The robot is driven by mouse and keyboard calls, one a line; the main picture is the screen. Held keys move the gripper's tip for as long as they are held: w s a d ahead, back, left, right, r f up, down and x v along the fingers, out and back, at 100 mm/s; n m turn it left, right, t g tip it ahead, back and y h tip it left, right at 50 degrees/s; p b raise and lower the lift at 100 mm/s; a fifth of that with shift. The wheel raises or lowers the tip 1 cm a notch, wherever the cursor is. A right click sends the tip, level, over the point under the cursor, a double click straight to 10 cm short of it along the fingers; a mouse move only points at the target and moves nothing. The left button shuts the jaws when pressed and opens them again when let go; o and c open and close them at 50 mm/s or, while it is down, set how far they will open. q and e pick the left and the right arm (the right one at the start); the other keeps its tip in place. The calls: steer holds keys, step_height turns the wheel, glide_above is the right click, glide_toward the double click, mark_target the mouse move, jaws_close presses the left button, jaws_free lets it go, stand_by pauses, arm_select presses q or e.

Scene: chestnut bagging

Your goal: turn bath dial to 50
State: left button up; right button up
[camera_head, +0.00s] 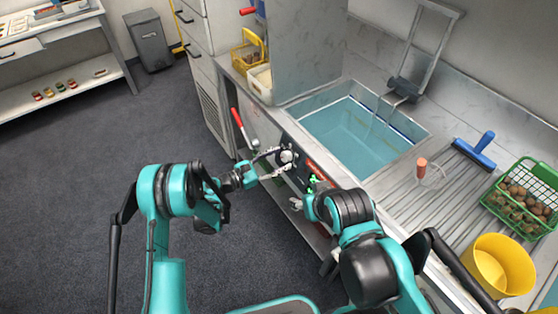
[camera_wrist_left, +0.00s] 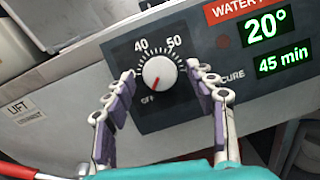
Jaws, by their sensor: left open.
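The bath dial (camera_wrist_left: 160,73) is a white round knob with a red pointer line on a dark panel, with 40 and 50 marked above it and OFF at its lower left. The red line points down and left, toward OFF. In the head view the dial (camera_head: 287,156) is on the front of the bath unit. My left gripper (camera_wrist_left: 165,88) is open, one finger on each side of the dial, with visible gaps. It also shows in the head view (camera_head: 271,163). My right gripper (camera_head: 304,203) is beside the panel's lower right; its fingers are too small to read.
The display (camera_wrist_left: 268,25) reads 20° and 45 min. A red lever (camera_head: 237,117) is left of the panel. The water bath (camera_head: 355,130) is above it. A green crate of chestnuts (camera_head: 484,203), a yellow bucket (camera_head: 470,274) and a blue-handled tool (camera_head: 474,153) are at right.

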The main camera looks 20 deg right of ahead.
arm_select(q)
steer(key=shift+d, duration=0.15)
steer(key=c, duration=1.2)
steer(key=shift+o, duration=0.2)
